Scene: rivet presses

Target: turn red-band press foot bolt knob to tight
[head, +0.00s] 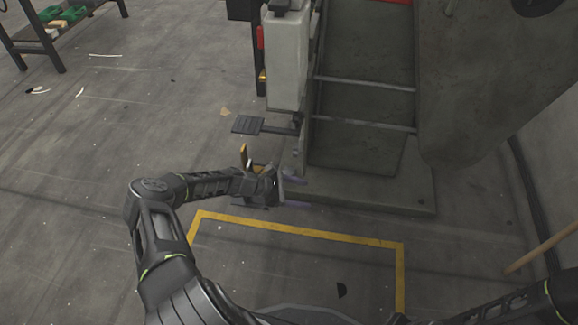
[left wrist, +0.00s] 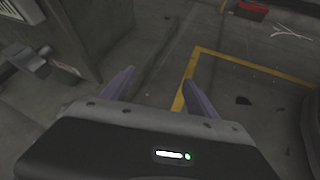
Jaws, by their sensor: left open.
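A large grey press (head: 480,80) stands at the right of the head view, on a flat base plate (head: 400,192). A strip of red shows at the top edge of the picture. My left gripper (head: 296,191) is low beside the near left corner of the base plate, open, with nothing seen between its fingers. In the left wrist view its two fingers (left wrist: 162,95) are spread apart over bare floor. I cannot make out the foot bolt knob clearly in either view. My right gripper is out of view; only part of my right arm shows at lower right.
A foot pedal (head: 248,125) sticks out left of the pale cabinet (head: 287,60). A yellow floor line (head: 300,228) runs in front of the base plate. A dark rack (head: 45,38) stands far left. A wooden pole (head: 542,248) leans at right. The left floor is mostly clear.

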